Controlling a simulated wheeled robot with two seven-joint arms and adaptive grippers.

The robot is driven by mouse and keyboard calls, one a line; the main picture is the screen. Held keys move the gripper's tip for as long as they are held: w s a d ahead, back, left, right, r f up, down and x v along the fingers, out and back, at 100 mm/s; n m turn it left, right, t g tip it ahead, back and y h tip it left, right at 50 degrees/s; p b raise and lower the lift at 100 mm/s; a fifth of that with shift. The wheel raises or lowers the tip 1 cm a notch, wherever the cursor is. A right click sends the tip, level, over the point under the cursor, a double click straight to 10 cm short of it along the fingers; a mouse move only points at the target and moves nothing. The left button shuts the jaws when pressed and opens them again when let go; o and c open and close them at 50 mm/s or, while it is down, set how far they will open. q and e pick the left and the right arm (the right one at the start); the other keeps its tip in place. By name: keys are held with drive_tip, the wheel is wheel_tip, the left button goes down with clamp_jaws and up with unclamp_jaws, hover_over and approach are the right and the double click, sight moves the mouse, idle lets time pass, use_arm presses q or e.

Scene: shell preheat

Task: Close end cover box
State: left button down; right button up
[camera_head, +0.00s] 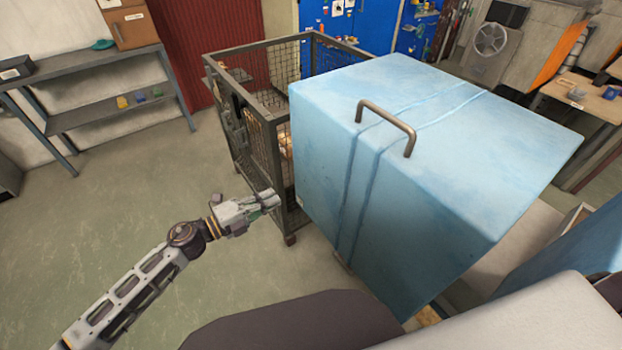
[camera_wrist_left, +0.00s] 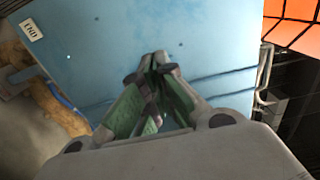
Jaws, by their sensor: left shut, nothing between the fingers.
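The end cover box shows as a large light blue cover (camera_head: 400,150) with a bent metal handle (camera_head: 386,128) and two raised ribs, right of centre in the head view. Its right edge slants down over a pale surface, and its underside is hidden. My left gripper (camera_head: 272,201) is to the left of the cover's front face, fingers pointing toward it, shut and empty. In the left wrist view the shut fingertips (camera_wrist_left: 158,62) are in front of a blue panel (camera_wrist_left: 110,50) with a white label (camera_wrist_left: 31,30). I cannot tell whether they touch it. My right gripper is not in view.
A wire mesh cart (camera_head: 262,110) stands directly behind and left of the cover. A grey shelf (camera_head: 110,110) is at the back left. Another blue panel (camera_head: 570,258) is at the right edge. The green floor (camera_head: 90,220) at left is open.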

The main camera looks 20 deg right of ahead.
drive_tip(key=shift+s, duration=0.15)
use_arm(q)
drive_tip(key=p, duration=0.1)
approach(319, 174)
drive_tip(key=shift+d, duration=0.85)
drive_tip(key=shift+w+d+r, duration=0.1)
drive_tip(key=shift+w+d, duration=0.25)
drive_tip(key=shift+d, duration=0.15)
drive_tip(key=shift+w+d+r, duration=0.1)
drive_tip(key=shift+w+d, duration=0.2)
drive_tip(key=shift+d, duration=0.25)
drive_tip(key=shift+w+d, duration=0.2)
drive_tip(key=shift+d, duration=0.45)
drive_tip(key=shift+w+d+p, duration=0.25)
drive_tip(key=shift+d+p, duration=0.05)
drive_tip(key=shift+d, duration=0.5)
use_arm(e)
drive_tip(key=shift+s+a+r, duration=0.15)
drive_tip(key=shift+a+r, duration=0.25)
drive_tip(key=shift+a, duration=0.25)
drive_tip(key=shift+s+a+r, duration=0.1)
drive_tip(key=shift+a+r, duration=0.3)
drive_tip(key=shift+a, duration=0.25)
